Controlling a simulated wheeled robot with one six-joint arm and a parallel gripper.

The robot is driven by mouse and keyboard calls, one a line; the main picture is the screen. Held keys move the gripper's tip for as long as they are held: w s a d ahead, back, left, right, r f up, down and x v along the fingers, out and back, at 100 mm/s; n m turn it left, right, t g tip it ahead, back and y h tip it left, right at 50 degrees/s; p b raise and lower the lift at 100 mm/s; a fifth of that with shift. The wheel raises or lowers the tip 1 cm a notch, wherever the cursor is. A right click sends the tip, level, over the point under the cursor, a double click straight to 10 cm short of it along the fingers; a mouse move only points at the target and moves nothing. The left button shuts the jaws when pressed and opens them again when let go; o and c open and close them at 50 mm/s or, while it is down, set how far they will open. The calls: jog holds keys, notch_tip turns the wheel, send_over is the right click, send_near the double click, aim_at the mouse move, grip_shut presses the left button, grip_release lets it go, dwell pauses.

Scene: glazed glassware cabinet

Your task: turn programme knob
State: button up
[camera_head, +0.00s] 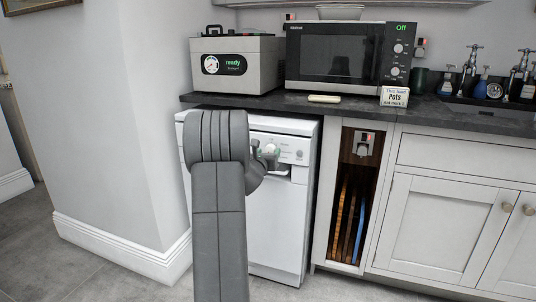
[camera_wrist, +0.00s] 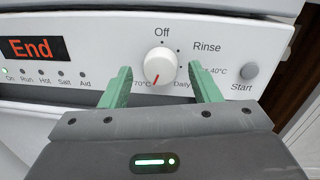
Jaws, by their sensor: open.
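The programme knob (camera_wrist: 160,66) is a round white dial on the dishwasher's front panel, in the middle of the wrist view. Its red mark points down and slightly left, near the "70°C" label. "Off" is printed above it and "Rinse" to its upper right. My gripper (camera_wrist: 163,84) is open, with one green finger on each side of the knob and visible gaps between. In the head view my gripper (camera_head: 268,152) is at the dishwasher (camera_head: 268,225) panel, and my arm hides part of its front. The knob is hard to make out there.
A display (camera_wrist: 32,48) reads "End" in red, above a row of small lights. A grey Start button (camera_wrist: 250,71) is right of the knob. The dark worktop (camera_head: 345,107) overhangs the dishwasher. A narrow slot with boards (camera_head: 347,220) is to its right.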

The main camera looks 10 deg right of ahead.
jog(key=shift+w+d, duration=0.15)
jog(key=shift+w, duration=0.1)
jog(key=c, duration=1)
